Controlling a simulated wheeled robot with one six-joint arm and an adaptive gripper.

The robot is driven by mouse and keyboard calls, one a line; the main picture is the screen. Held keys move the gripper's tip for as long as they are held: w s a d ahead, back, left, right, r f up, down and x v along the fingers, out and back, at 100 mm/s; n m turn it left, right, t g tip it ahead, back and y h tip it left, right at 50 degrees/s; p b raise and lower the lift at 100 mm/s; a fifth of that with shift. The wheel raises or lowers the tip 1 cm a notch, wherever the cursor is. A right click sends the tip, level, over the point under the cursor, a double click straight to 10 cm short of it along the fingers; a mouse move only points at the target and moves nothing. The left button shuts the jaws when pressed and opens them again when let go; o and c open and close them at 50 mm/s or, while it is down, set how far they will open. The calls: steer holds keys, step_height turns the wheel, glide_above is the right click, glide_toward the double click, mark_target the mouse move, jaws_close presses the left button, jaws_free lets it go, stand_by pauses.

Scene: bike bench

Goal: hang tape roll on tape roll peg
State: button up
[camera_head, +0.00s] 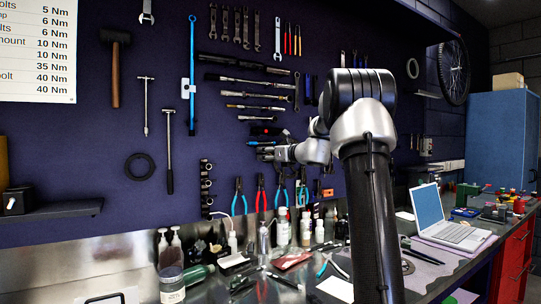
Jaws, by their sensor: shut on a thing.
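My gripper (266,153) is in front of the dark tool wall, near the middle of the picture, pointing left. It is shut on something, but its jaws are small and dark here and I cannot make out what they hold. A black ring (139,167) lies flat against the wall at the left, well apart from my gripper; I cannot tell if it is a tape roll. A small dark ring-shaped thing (407,267) lies on the bench right of my arm. I cannot pick out the tape roll peg with certainty.
Pliers (240,196) and other tools hang on the wall around my gripper. Bottles (283,228) and loose tools crowd the bench below. A laptop (452,226) stands at the right. A small shelf (55,209) juts out at the left. My arm hides part of the wall and bench.

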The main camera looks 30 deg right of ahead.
mark_target(259, 154)
steer(key=shift+d+x, duration=0.2)
steer(key=shift+x, duration=1.1)
steer(key=shift+d+x, duration=0.25)
steer(key=shift+x, duration=1.05)
steer(key=shift+f, duration=0.15)
steer(key=o, duration=1)
